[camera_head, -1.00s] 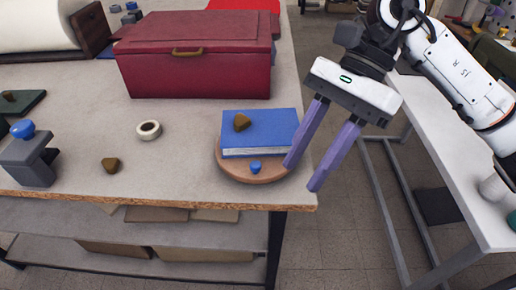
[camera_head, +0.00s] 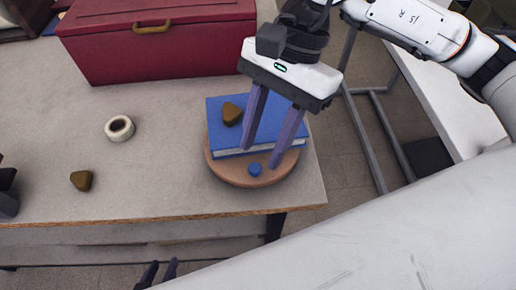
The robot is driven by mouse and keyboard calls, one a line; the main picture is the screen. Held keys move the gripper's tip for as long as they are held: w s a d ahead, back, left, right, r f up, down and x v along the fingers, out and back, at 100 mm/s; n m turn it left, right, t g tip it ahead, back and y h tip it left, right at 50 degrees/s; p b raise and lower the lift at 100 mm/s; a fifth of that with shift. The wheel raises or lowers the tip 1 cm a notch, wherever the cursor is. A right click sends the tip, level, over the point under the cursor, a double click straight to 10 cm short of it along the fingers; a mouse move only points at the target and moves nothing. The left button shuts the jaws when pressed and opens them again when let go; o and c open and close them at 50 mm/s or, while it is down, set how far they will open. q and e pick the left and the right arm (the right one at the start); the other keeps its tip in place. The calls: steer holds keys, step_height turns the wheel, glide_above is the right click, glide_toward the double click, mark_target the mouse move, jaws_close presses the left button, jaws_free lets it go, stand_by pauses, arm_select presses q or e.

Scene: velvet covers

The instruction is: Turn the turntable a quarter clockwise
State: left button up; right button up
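The turntable (camera_head: 222,172) is a round tan wooden disc near the table's front right corner. A blue book (camera_head: 218,138) lies on it, with a brown rounded wedge (camera_head: 232,114) on the book. A small blue knob (camera_head: 255,170) sits at the disc's front edge. My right gripper (camera_head: 259,158) is open, its two purple fingers pointing down over the book and disc. Its right fingertip is close to the knob; whether it touches cannot be told. My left gripper (camera_head: 160,271) shows only its dark fingertips at the bottom edge, apart and empty, below the table's front edge.
A dark red chest (camera_head: 160,45) stands behind the turntable. A white ring (camera_head: 119,128) and another brown wedge (camera_head: 81,180) lie to the left on the grey table (camera_head: 150,185). A white arm link of mine covers the lower right.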

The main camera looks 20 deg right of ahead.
mark_target(255, 167)
steer(key=shift+x, duration=1.7)
steer(key=shift+c, duration=0.2)
steer(key=shift+r, duration=0.1)
jaws_close()
